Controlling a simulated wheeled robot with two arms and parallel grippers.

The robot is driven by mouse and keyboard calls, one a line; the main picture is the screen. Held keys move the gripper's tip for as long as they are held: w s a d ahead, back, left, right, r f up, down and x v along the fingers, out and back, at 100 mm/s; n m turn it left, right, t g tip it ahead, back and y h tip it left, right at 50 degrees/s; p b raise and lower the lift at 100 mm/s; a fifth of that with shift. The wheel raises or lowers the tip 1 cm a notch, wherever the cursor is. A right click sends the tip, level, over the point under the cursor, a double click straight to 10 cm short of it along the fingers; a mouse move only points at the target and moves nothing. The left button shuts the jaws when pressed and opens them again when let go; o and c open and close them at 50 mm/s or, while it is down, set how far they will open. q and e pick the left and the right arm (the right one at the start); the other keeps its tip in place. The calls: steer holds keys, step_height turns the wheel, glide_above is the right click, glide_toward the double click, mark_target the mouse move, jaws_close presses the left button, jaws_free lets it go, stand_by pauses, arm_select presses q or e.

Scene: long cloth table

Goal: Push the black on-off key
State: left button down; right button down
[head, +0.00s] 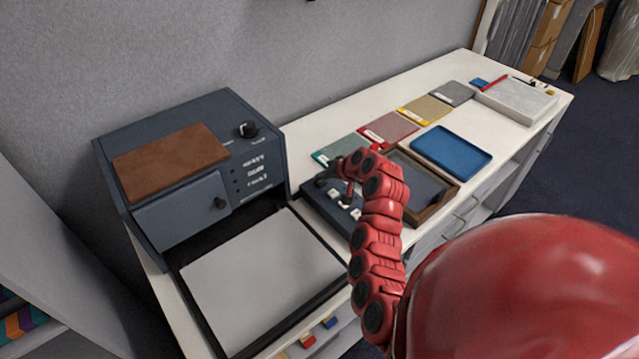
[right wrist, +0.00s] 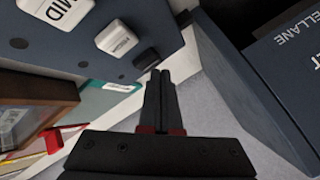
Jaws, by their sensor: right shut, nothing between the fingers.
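A dark blue control panel (head: 330,217) lies on the table beside the machine; it also shows in the right wrist view (right wrist: 60,42). White keys sit in a row on it, one marked MID (right wrist: 62,10) and a smaller one (right wrist: 116,39). The black key (right wrist: 147,58) is at the end of this row. My right gripper (right wrist: 160,76) is shut and empty, its tips close beside the black key. I cannot tell whether they touch. In the head view my right gripper (head: 323,177) is at the panel's far end and largely hides that key. My left gripper is not in view.
A dark blue machine (head: 262,150) with a brown top pad stands left of the panel. A wooden tray (head: 445,203) is close on the right, with a blue tray (head: 451,151) beyond. Coloured sample cards (head: 389,129) lie along the back.

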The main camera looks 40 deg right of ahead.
mark_target(323, 184)
steer(key=shift+f+b, duration=0.4)
stand_by(0.6)
steer(key=shift+r, duration=0.9)
step_height(323, 184, up, 6)
steer(key=shift+f+p, duration=0.1)
steer(key=shift+p, duration=0.8)
